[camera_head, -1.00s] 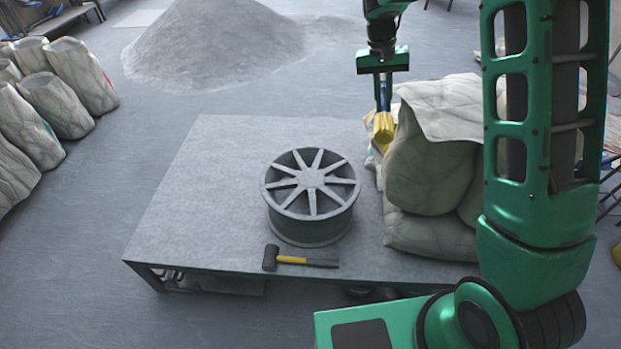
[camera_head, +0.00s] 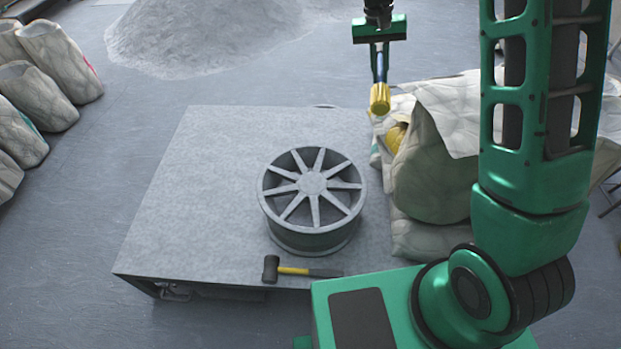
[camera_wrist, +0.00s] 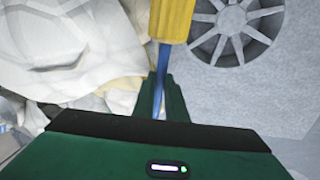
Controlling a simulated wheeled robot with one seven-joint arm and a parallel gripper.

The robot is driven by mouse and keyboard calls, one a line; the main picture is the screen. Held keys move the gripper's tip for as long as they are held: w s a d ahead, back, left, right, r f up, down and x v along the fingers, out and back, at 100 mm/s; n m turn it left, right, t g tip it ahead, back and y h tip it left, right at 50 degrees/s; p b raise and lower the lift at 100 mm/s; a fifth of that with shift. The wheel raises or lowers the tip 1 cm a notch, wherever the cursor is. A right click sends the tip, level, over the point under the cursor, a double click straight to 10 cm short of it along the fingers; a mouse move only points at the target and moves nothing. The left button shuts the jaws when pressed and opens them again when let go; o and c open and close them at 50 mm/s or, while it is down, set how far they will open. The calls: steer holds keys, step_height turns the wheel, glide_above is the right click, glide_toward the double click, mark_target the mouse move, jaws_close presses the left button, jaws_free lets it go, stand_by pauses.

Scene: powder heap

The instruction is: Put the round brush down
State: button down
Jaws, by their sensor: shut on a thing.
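The round brush (camera_head: 380,96) has a yellow ribbed cylindrical end and a blue shaft. It hangs roughly upright, yellow end down, in my gripper (camera_head: 379,68), whose fingers are shut on the shaft. In the head view it appears in front of the pale sacks, past the right part of the table's far edge. In the wrist view the brush (camera_wrist: 172,18) runs up from between my gripper's fingers (camera_wrist: 160,85). The grey table (camera_head: 190,190) carries a spoked wheel rim (camera_head: 312,185) and a black-headed mallet with a yellow-banded handle (camera_head: 292,270).
Bulky pale sacks (camera_head: 435,170) stand at the table's right side, close to the brush. The table's left part is bare. A grey powder heap (camera_head: 200,30) lies on the floor behind, and several upright sacks (camera_head: 60,60) stand at far left.

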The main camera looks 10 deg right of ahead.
steer(key=shift+w+a, duration=0.1)
steer(key=s+a+f+n+t, duration=0.1)
steer(key=s+a+f+n, duration=0.3)
steer(key=a, duration=0.4)
steer(key=s+a+f+n, duration=0.2)
steer(key=s+a+f, duration=0.1)
steer(key=a+f, duration=0.4)
steer(key=s+a+f+n+t, duration=0.1)
steer(key=s+a+f+n, duration=0.2)
steer(key=s+a+f, duration=0.4)
steer(key=s+a+f+n+t, duration=0.1)
steer(key=s+a+f+n, duration=0.3)
steer(key=s, duration=0.5)
steer(key=shift+m+y, duration=0.3)
steer(key=shift+y, duration=0.2)
steer(key=w+d+f, duration=0.1)
steer(key=w+d, duration=0.1)
steer(key=w+d+f, duration=0.2)
steer(key=d, duration=0.1)
steer(key=w+d+f, duration=0.2)
steer(key=d, duration=0.1)
steer(key=shift+f, duration=0.1)
steer(key=shift+s+x, duration=0.2)
steer(key=shift+x, duration=0.75)
steer(key=shift+s+x, duration=0.2)
steer(key=shift+x, duration=0.75)
steer(key=shift+a+f, duration=0.1)
steer(key=shift+f, duration=0.1)
steer(key=c, duration=1.8)
jaws_free()
